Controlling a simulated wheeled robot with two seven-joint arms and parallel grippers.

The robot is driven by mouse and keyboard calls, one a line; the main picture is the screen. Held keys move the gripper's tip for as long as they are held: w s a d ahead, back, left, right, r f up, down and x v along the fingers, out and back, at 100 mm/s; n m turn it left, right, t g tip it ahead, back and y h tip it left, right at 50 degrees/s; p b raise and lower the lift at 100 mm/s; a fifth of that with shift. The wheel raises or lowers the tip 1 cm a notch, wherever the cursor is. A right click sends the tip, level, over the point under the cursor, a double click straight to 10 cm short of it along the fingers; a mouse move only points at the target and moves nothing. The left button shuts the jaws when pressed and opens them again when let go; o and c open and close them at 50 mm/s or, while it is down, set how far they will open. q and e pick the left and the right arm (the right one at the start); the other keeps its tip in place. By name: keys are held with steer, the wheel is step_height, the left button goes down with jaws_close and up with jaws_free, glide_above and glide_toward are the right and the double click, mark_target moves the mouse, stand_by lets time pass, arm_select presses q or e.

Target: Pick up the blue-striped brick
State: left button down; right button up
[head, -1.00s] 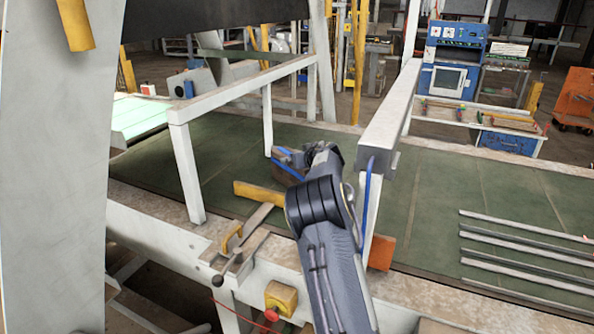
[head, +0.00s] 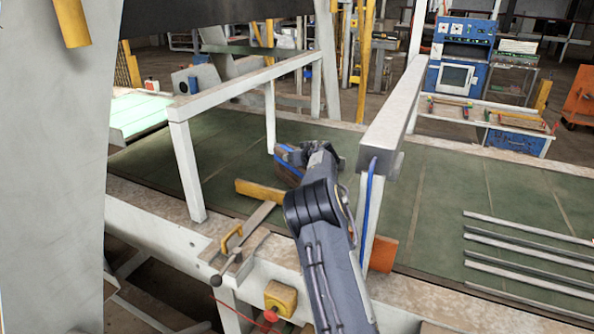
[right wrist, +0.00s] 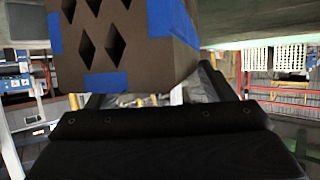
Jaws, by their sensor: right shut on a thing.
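The blue-striped brick (head: 287,170) is brown with blue bands and shows in the head view just left of my right gripper (head: 318,152). The gripper and arm hide part of it. In the right wrist view the brick (right wrist: 145,55) is large and close, with diamond-shaped holes and blue patches at its edges. My right gripper is shut on it. The brick appears to be over the green belt, but I cannot tell how far above. My left gripper is not in view.
A white frame (head: 187,170) stands on the left of the green belt (head: 440,190). A white beam on a post (head: 395,115) is close to the right of my arm. A yellow bar (head: 260,191) lies near the front edge. Grey metal bars (head: 525,255) lie at right.

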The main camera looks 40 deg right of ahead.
steer(key=shift+a+f, duration=0.1)
steer(key=shift+f, duration=0.05)
steer(key=c, duration=0.7)
jaws_close()
steer(key=shift+r, duration=0.2)
